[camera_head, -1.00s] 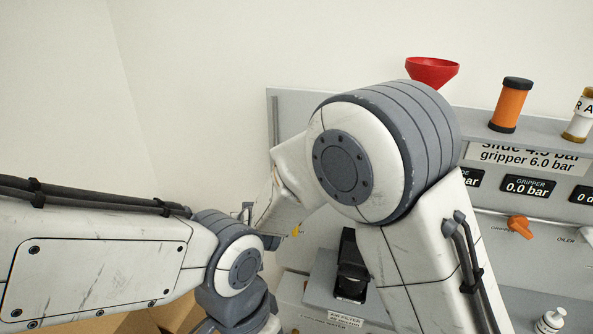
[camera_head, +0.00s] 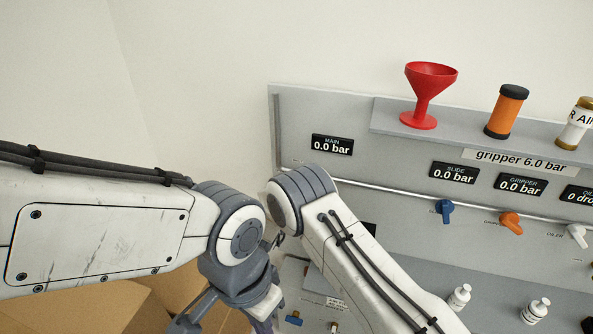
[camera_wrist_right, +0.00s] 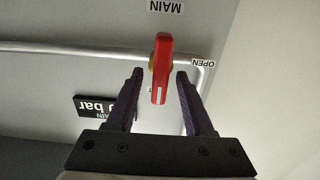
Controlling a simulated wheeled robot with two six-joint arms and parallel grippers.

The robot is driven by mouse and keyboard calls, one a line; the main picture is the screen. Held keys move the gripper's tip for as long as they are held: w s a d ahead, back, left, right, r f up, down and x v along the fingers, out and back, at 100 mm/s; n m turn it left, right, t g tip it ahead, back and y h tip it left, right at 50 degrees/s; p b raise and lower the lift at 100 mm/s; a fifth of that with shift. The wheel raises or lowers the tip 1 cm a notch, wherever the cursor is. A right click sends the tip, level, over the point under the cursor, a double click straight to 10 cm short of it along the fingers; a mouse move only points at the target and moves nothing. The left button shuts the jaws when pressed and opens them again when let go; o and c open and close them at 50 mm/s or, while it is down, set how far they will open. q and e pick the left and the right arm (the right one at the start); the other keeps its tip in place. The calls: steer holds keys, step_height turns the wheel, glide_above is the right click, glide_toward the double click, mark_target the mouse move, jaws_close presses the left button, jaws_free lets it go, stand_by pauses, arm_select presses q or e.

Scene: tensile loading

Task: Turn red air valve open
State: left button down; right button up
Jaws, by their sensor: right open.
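The red valve handle (camera_wrist_right: 160,70) shows in the right wrist view, on a grey panel (camera_wrist_right: 70,25) that appears upside down, with labels MAIN (camera_wrist_right: 166,6) and OPEN (camera_wrist_right: 203,63) near it. My right gripper (camera_wrist_right: 158,78) is open, with a dark finger on each side of the handle's near end. Space shows between handle and fingers; I cannot tell whether it is between them in depth. In the head view my right arm hides the red valve and the right gripper.
The MAIN display (camera_head: 332,145) reads 0.0 bar. A blue valve (camera_head: 444,210), an orange valve (camera_head: 511,222) and a white valve (camera_head: 577,235) sit along the panel. A red funnel (camera_head: 425,95) and an orange cylinder (camera_head: 506,111) stand on the upper shelf. White bottles (camera_head: 459,297) stand below.

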steer(key=shift+p+x, duration=0.35)
steer(key=shift+x, duration=1.6)
jaws_close()
steer(key=n+b, duration=0.2)
steer(key=n, duration=0.4)
steer(key=f+n+b, duration=0.1)
steer(key=n+b, duration=0.1)
steer(key=n, duration=0.4)
steer(key=a+n+b, duration=0.1)
steer(key=n+b, duration=0.1)
steer(key=n, duration=0.4)
steer(key=shift+w+f, duration=0.15)
